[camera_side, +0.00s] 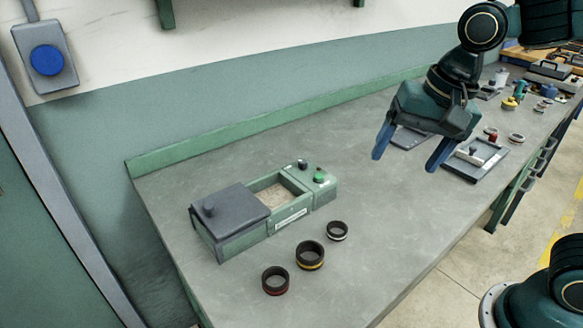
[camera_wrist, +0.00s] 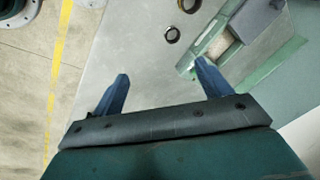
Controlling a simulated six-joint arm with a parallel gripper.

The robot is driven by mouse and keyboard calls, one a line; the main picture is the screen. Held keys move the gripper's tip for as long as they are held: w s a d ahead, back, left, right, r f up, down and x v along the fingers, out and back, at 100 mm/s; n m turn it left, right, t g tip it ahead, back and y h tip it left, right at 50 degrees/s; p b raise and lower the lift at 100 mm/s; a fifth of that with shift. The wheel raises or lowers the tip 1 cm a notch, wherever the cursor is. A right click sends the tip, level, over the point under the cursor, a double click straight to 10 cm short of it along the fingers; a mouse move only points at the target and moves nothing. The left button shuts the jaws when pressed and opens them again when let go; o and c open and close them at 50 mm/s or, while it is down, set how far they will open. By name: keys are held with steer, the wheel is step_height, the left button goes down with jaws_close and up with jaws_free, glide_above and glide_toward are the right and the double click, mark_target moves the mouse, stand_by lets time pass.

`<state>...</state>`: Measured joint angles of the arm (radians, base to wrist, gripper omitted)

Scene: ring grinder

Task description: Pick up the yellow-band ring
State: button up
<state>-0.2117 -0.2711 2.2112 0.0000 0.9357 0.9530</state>
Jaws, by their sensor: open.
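The yellow-band ring (camera_side: 310,262) is dark with a yellow stripe. In the wrist view a ring cut by the top edge (camera_wrist: 189,7) appears to be the yellow-band one, and a smaller ring (camera_wrist: 173,35) lies closer to my gripper. My gripper (camera_side: 405,160) is open and empty, high above the bench, to the right of and behind the rings. Its two blue fingers (camera_wrist: 162,72) are wide apart in the wrist view, touching nothing.
A green grinder box (camera_side: 290,222) stands behind the rings, with a grey lid (camera_side: 228,212), an open sandy compartment (camera_side: 274,193) and a green button (camera_side: 319,176). Trays and small tools (camera_side: 476,158) fill the bench's far right. The bench right of the rings is clear.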

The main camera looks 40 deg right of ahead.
steer(key=w+a+f+m+g, duration=0.3)
steer(key=w+a+f+m, duration=0.6)
steer(key=a, duration=0.3)
steer(key=shift+m+h, duration=0.3)
steer(key=shift+m, duration=0.3)
steer(key=shift+a+f, duration=0.1)
glide_toward(310, 249)
steer(key=shift+s+a+f, duration=1)
steer(key=shift+a, duration=0.05)
steer(key=shift+f, duration=0.1)
steer(key=shift+d+f, duration=0.2)
steer(key=shift+f, duration=2.25)
steer(key=shift+c, duration=0.3)
steer(key=shift+w, duration=0.1)
steer(key=c, duration=1.1)
